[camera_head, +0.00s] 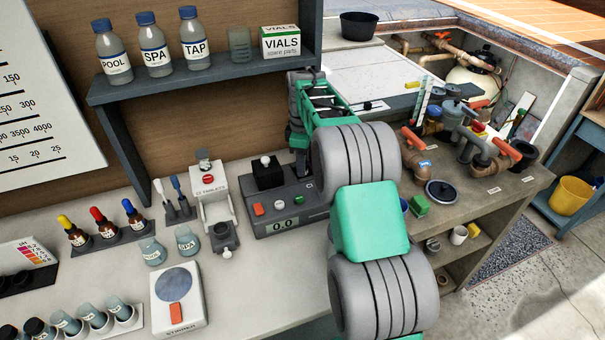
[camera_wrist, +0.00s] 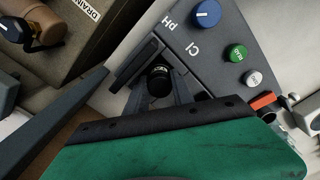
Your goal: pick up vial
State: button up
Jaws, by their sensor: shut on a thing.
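A small vial with a round black cap (camera_wrist: 160,80) shows in the wrist view; its body is hidden below the cap. My gripper (camera_wrist: 158,97) is shut on it, with a dark finger on each side. The vial is beside the grey meter (camera_wrist: 222,35); whether it touches the meter or the surface below I cannot tell. In the head view the meter (camera_head: 285,222) reads 0.0 and stands on the counter. My arm reaches past its right side and hides the held vial there.
Several vials (camera_head: 95,315) stand in a rack at the lower left. A stirrer (camera_head: 180,300), dropper bottles (camera_head: 105,222) and a tablet dispenser (camera_head: 210,190) stand left of the meter. A shelf (camera_head: 210,76) with bottles hangs above. Pipes and valves (camera_head: 470,140) crowd the right.

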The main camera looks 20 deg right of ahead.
grip_shut()
jog(key=r, duration=0.2)
jog(key=r+b, duration=0.1)
jog(key=r, duration=0.4)
jog(key=shift+s+d+b, duration=0.1)
jog(key=shift+s+b, duration=0.15)
jog(key=shift+b, duration=0.05)
jog(key=s+d+b, duration=0.4)
jog(key=s, duration=1.3)
jog(key=shift+d+b, duration=0.2)
jog(key=shift+b, duration=0.15)
jog(key=shift+r+p, duration=0.65)
jog(key=shift+r, duration=0.1)
jog(key=shift+w, duration=0.1)
